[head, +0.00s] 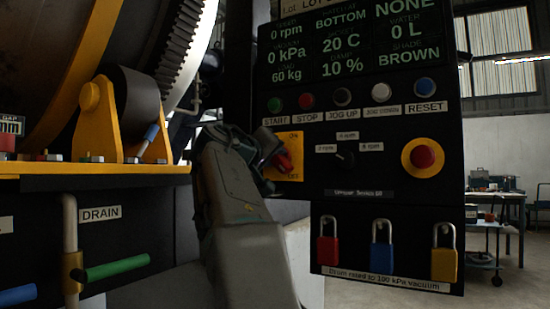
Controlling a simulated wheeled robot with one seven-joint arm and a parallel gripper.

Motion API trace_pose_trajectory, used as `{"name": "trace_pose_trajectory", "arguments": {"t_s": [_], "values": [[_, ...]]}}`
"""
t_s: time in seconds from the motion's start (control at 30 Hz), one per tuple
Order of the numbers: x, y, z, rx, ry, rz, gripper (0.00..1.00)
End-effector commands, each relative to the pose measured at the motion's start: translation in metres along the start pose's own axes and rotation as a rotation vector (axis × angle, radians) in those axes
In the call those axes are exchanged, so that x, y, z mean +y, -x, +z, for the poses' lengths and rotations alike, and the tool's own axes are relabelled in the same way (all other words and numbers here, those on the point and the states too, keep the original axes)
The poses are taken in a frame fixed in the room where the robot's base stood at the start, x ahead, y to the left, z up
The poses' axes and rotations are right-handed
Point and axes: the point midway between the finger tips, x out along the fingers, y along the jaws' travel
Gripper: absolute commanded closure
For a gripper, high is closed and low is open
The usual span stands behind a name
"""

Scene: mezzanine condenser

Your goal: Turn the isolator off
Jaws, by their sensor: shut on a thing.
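The isolator is a red rotary handle (285,161) on a yellow square plate (293,141) at the left side of the black control panel. Small lettering shows at the plate's top and bottom, too small to read surely. The visible part of the handle slants. My gripper (271,164) comes in from the lower left and is shut on the red handle. Its fingers and body cover the left part of the handle and plate.
Right of the isolator are a selector knob (345,158) and a red emergency button (423,157). Above is a row of push buttons, including RESET (425,88). Several padlocks, one red (328,248), hang below. A DRAIN valve with a green handle (115,268) is at left.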

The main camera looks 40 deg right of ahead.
Motion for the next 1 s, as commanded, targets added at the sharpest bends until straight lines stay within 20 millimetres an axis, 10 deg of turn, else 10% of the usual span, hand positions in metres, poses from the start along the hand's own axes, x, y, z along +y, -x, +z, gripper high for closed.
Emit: {"name": "trace_pose_trajectory", "arguments": {"t_s": [0.2, 0.23, 0.3, 0.67, 1.0], "values": [[-0.001, 0.000, 0.000, 0.000, -0.002, -0.002, 1.00], [-0.001, 0.000, 0.000, 0.000, -0.002, -0.002, 0.75], [-0.001, 0.000, 0.000, 0.000, -0.002, -0.002, 0.56], [-0.001, 0.004, 0.000, 0.001, -0.001, -0.002, 0.56], [-0.001, 0.069, -0.001, 0.005, -0.001, -0.006, 0.56]]}}
